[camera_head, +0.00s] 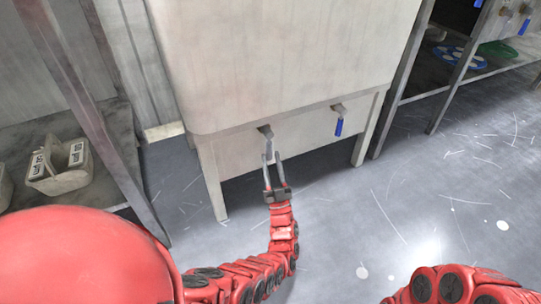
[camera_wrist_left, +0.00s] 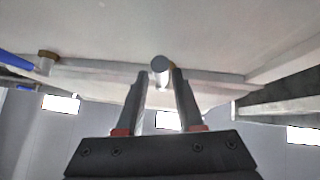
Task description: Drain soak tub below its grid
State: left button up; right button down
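The soak tub (camera_head: 285,65) is a large beige box on legs in the middle of the head view. Two outlets stick out low on its front. The right one has a blue handle (camera_head: 339,127) hanging down. The left outlet (camera_head: 265,131) has a grey piece hanging below it. My left gripper (camera_head: 272,158) is just under that outlet, fingers apart. In the left wrist view a grey round-ended cylinder (camera_wrist_left: 160,66) lies between the fingertips, with narrow gaps beside it; contact is unclear. The grid and the tub's inside are out of view. My right gripper is not in view.
A shelf at left holds a beige caddy (camera_head: 60,165). A rack at right holds a blue-and-white disc (camera_head: 459,57) and a green disc (camera_head: 497,49). The tub's legs stand on both sides of my left gripper. The scratched grey floor in front is clear.

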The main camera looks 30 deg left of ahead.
pick_arm(q)
jog(key=shift+s+d+f, duration=0.2)
jog(key=b+v, duration=0.1)
jog(key=v, duration=0.3)
jog(key=shift+s+d+f, duration=0.15)
jog(key=shift+s+f, duration=0.1)
jog(key=shift+f, duration=0.05)
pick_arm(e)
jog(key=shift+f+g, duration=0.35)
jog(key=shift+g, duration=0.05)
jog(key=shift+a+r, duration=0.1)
